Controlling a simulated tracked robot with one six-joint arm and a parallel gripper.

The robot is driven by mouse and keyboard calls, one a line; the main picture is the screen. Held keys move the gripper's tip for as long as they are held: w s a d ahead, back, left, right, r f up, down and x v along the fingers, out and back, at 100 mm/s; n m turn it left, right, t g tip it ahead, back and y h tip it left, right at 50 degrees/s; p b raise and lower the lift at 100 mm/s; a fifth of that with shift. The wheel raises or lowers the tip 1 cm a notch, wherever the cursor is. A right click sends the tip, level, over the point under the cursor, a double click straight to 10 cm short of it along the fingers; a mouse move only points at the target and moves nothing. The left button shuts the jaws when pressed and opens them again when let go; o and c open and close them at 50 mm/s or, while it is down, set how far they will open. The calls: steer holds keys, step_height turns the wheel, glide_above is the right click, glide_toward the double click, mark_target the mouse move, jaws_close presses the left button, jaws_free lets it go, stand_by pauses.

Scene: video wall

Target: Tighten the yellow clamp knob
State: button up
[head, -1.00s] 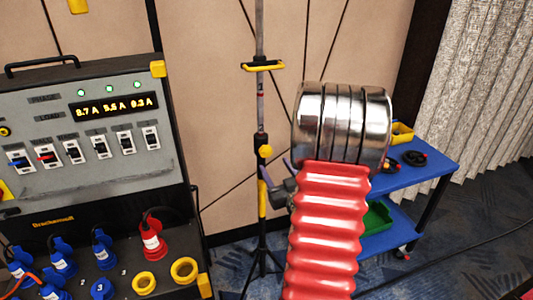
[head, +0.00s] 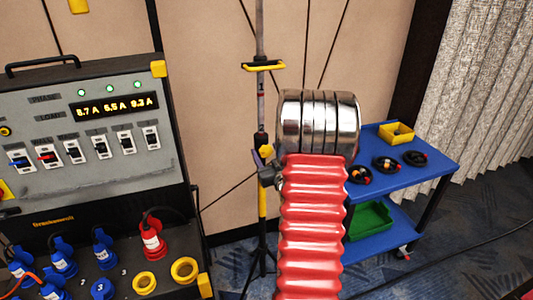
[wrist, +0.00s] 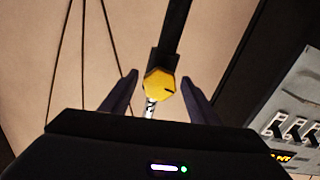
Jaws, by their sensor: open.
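The yellow clamp knob (head: 266,151) is on the dark clamp of an upright stand, left of my arm in the head view. In the wrist view the yellow knob (wrist: 160,84) shows a dark mark on its face and lies between my fingers. My gripper (wrist: 158,78) is open, with one dark finger on each side of the knob and a visible gap to both. In the head view my gripper is mostly hidden behind my red and chrome arm. I cannot tell how deep the knob sits between the fingers.
The stand (head: 262,195) has a yellow handle (head: 263,66) above the clamp. A power distribution box (head: 95,150) with plugs and cables stands at left. A blue cart (head: 425,177) with a yellow bin (head: 396,133) and coiled cables stands at right.

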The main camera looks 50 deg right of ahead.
steer(key=shift+c, duration=0.5)
steer(key=c, duration=0.9)
steer(key=shift+c, duration=0.2)
steer(key=shift+a+m, duration=0.1)
steer(key=shift+m, duration=2.8)
steer(key=o, duration=1)
steer(key=shift+o, duration=0.2)
steer(key=shift+s, duration=0.1)
